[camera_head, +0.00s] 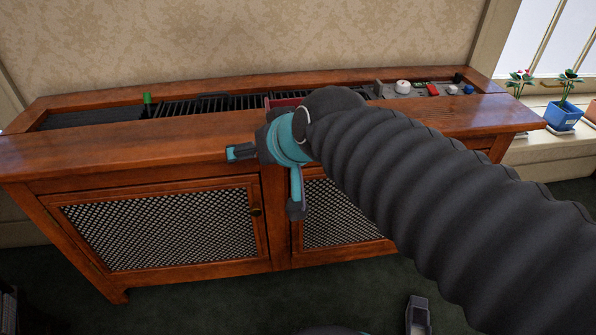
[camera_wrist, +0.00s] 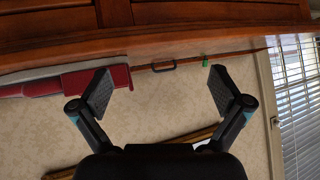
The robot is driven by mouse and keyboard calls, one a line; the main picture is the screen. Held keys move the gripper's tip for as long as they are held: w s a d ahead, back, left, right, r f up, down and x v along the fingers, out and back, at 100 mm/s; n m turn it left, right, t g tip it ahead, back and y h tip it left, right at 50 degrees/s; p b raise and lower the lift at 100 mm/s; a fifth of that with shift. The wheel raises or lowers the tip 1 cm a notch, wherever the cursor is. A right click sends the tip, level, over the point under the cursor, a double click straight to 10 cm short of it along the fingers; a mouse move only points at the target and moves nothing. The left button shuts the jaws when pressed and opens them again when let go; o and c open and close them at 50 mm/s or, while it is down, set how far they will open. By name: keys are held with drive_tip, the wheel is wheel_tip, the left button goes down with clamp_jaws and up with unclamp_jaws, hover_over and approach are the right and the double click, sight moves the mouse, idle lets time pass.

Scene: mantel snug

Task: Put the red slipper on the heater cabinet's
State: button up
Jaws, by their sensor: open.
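The wooden heater cabinet (camera_head: 150,137) stands against the wall, with a recessed slatted grille along its top. A dark red thing (camera_head: 285,102) shows on the cabinet top, mostly hidden behind my arm. A dark red, flat-sided thing (camera_wrist: 95,82) also shows left of my fingers in the wrist view; I cannot tell whether it is the slipper. My gripper (camera_head: 266,180) is in front of the cabinet's front edge, below the top. In the wrist view my gripper (camera_wrist: 160,92) is open, with nothing between its fingers.
A green item (camera_head: 147,99) stands near the grille's left part. A white round item (camera_head: 403,86), a small red item (camera_head: 433,90) and other small things sit at the top's right end. A blue flowerpot (camera_head: 563,116) stands by the window. The cabinet's wide front ledge is clear at left.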

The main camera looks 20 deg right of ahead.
drive_tip(key=s+d+f+g+h, duration=0.2)
drive_tip(key=s+d+f+g, duration=0.2)
drive_tip(key=s+f, duration=0.4)
drive_tip(key=s+d, duration=0.1)
drive_tip(key=s, duration=0.1)
drive_tip(key=shift+s+f, duration=0.15)
drive_tip(key=shift+s, duration=0.2)
drive_tip(key=shift+a, duration=0.1)
